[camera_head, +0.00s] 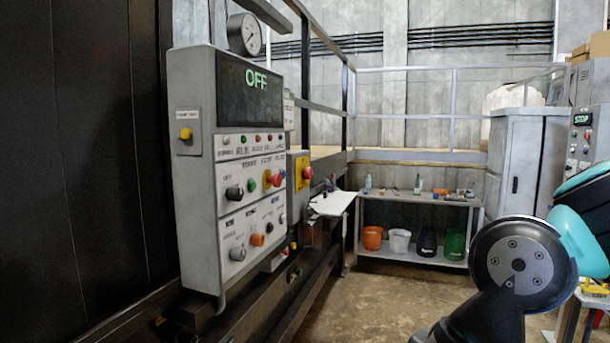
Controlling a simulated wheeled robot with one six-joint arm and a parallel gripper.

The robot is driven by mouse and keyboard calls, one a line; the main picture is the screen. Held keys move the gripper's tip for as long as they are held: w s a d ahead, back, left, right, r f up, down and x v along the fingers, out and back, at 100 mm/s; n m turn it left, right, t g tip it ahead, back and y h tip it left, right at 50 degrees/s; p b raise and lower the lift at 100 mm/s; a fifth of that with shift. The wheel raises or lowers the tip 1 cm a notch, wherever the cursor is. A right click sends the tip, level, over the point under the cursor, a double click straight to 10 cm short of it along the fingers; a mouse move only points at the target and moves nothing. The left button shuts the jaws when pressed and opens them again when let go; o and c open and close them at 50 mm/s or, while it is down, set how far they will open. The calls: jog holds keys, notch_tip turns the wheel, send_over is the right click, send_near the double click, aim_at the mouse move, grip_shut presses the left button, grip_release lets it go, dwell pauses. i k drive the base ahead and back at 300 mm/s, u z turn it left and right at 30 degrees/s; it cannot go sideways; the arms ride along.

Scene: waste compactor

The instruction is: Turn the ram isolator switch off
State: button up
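A grey control panel (222,150) stands at the left, its display (250,90) reading OFF in green. It carries rows of small knobs and buttons, including a black knob (234,193), an orange knob (257,239) and a red mushroom button (275,180). A yellow box (298,178) with a red rotary handle is fixed just right of the panel. The labels are too small to read, so I cannot tell for certain which control is the ram isolator switch, or its position. My gripper is out of view; only part of my arm shows at the lower right.
A round gauge (245,35) sits above the panel. A small white shelf (333,203) juts out beyond it. A workbench (420,198) with several buckets below stands at the back, beside a grey cabinet (523,160). The concrete floor (385,305) in the middle is clear.

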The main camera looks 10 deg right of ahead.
aim_at(308, 173)
jog(key=z, duration=0.4)
jog(key=i, duration=0.75)
jog(key=z, duration=0.75)
jog(key=i, duration=0.9)
jog(key=u, duration=0.45)
jog(key=i, duration=0.9)
jog(key=u, duration=0.45)
